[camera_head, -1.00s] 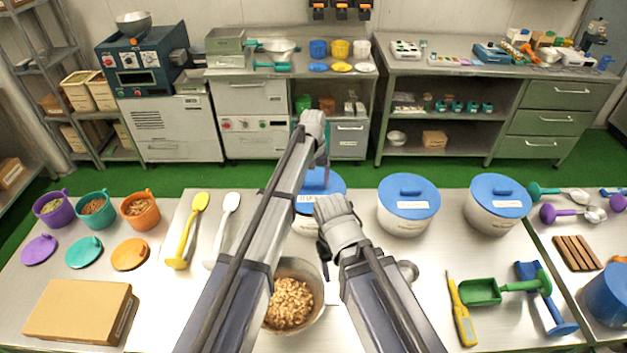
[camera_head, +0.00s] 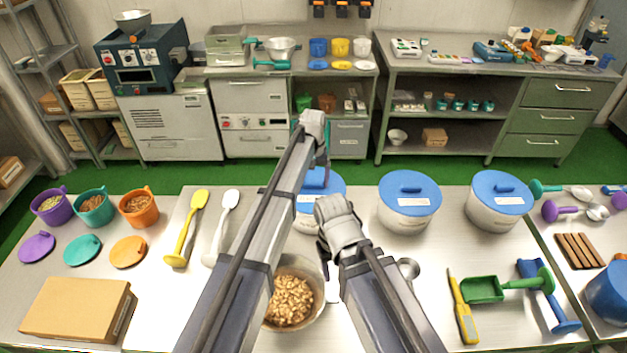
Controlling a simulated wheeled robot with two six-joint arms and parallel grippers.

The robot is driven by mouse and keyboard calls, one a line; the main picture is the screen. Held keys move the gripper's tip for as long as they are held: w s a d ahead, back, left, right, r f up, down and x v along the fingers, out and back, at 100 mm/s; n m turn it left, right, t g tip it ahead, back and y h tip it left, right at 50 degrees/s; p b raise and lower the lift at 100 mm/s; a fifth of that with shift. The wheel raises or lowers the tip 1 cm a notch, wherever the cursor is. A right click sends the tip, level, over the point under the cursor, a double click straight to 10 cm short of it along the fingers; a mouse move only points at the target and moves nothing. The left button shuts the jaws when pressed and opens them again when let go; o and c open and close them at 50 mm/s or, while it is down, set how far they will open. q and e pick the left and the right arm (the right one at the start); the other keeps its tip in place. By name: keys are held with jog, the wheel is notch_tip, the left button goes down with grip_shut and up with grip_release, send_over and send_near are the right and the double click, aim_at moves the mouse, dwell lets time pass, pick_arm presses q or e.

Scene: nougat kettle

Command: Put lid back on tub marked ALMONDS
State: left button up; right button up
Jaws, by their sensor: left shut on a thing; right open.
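Three white tubs with blue lids stand in a row on the near table; their label text is too small to read. The left tub (camera_head: 303,224) is largely covered by my arms, and its blue lid (camera_head: 334,186) is at its top. My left gripper (camera_head: 321,168) points down at this lid's handle and is shut on the lid. I cannot tell whether the lid is fully seated. My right gripper (camera_head: 323,252) is open, in front of the left tub. The middle tub (camera_head: 407,222) and right tub (camera_head: 492,217) have their lids on.
A metal bowl of nuts (camera_head: 290,302) sits under my arms. Yellow (camera_head: 186,232) and white (camera_head: 222,228) spatulas lie left. Three ingredient cups, their loose lids and a cardboard box (camera_head: 75,308) are further left. A green scoop (camera_head: 483,289) and yellow tool (camera_head: 462,308) lie right.

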pick_arm(q)
jog(key=shift+f+b, duration=0.4)
pick_arm(e)
jog(key=shift+f, duration=0.45)
dwell(0.6)
pick_arm(q)
jog(key=o, duration=1.1)
pick_arm(e)
jog(key=shift+r, duration=0.1)
pick_arm(q)
jog(key=shift+r+p, duration=3.55)
pick_arm(e)
notch_tip(320, 180, up, 7)
